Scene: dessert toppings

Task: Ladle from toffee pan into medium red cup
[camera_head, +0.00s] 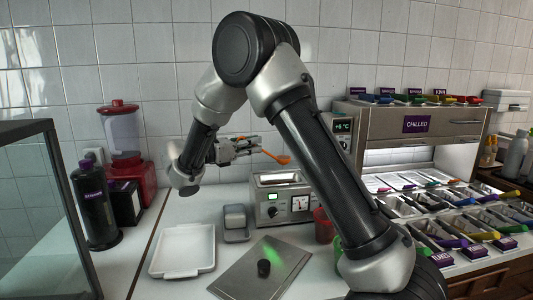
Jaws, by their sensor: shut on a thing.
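My gripper (254,146) is shut on an orange ladle (279,158) and holds it in the air. The ladle's bowl end points right, above the back of a steel heated unit (268,206) with a green display and a dial. An opening shows in the unit's top, but I cannot see its contents or tell whether it is the toffee pan. A red cup (322,226) stands right of the unit, partly hidden by my arm. I cannot tell its size class.
A green cup (338,244) is mostly hidden behind my arm. A white tray (183,270) and grey container (236,218) are left. Topping bins (435,231) fill the right counter.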

